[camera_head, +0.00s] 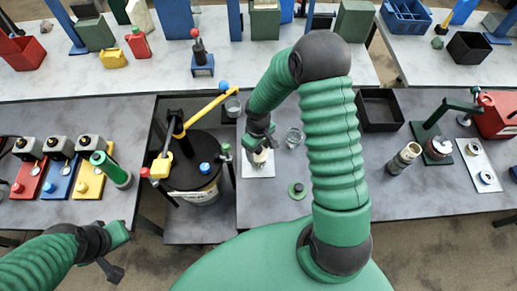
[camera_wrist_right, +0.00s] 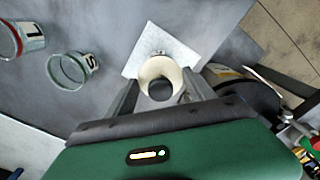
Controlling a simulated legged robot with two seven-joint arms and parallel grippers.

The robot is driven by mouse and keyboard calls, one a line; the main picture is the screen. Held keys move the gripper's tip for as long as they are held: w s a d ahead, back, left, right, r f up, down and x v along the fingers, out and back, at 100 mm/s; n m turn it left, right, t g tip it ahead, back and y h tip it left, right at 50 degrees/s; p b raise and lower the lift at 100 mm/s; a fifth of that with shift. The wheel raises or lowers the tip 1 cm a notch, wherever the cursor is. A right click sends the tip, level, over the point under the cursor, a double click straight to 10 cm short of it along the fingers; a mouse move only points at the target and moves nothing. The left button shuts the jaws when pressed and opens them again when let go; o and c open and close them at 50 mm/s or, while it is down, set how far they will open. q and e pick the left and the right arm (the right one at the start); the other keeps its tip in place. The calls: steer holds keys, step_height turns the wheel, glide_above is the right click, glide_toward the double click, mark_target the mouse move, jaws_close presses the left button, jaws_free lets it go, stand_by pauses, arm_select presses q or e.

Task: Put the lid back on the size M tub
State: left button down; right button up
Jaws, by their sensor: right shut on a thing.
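A cream round piece with a dark knob (camera_wrist_right: 160,88) is between the fingers of my right gripper (camera_wrist_right: 163,98), which is shut on it; I take it for the lid. It is over a white square plate (camera_wrist_right: 145,55), and it hides most of what is under it. In the head view my right gripper (camera_head: 262,143) is low over the same plate (camera_head: 257,170), with a pale tub partly hidden beneath it. No M label is readable, and I cannot tell whether lid and tub touch. My left gripper (camera_head: 112,250) is empty at the lower left.
A clear tub marked S (camera_wrist_right: 70,70) and one marked L (camera_wrist_right: 22,40) stand beside the plate. A large dark drum (camera_head: 190,180) with a yellow lever stands left of the plate. A black tray (camera_head: 380,108) is at right.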

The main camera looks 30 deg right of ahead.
stand_by(0.3)
steer(key=o, duration=1.4)
steer(key=shift+o, duration=0.2)
steer(key=shift+o, duration=1.2)
step_height(320, 180, up, 7)
steer(key=p, duration=0.6)
